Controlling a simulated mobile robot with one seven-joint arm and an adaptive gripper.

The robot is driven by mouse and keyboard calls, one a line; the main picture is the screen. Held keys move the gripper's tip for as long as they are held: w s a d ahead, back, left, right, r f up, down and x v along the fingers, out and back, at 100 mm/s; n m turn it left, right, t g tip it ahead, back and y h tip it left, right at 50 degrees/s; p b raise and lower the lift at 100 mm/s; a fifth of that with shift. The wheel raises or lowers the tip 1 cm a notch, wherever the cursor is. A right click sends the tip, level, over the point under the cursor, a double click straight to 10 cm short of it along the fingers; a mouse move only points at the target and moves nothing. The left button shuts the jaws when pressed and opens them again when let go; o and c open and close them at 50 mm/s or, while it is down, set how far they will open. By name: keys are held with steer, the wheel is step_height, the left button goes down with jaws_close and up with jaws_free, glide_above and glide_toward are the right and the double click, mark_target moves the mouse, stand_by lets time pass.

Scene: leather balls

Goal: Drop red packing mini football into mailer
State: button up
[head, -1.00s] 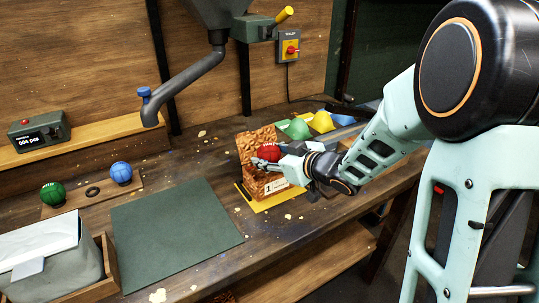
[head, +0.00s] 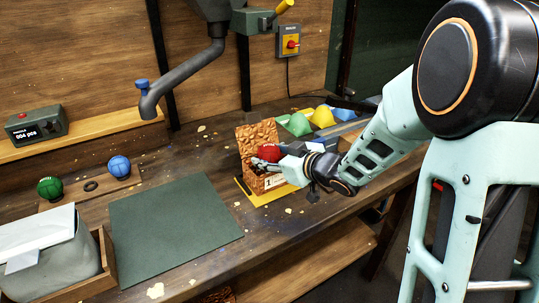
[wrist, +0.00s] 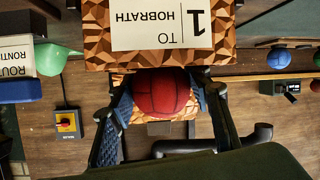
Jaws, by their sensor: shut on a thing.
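The red mini football (head: 269,152) is held between the fingers of my gripper (head: 262,164). It also shows in the wrist view (wrist: 162,94), with a dark finger on either side. The mailer (head: 246,176) is a brown patterned box with its lid raised at the back and a white label marked 1 on its front. In the wrist view the mailer (wrist: 95,45) appears upside down, its label reading "TO HOBRATH". The ball is at the mailer's opening, in front of the raised lid. Its exact height against the rim is hard to tell.
The mailer stands on a yellow mat (head: 241,188). A green ball (head: 50,188) and a blue ball (head: 120,166) sit on a wooden holder at left. A green mat (head: 175,222) lies clear. A pipe (head: 185,78) hangs above. Coloured bins (head: 322,117) stand behind.

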steer(key=shift+f, duration=0.35)
steer(key=o, duration=1.3)
steer(key=v, duration=1.2)
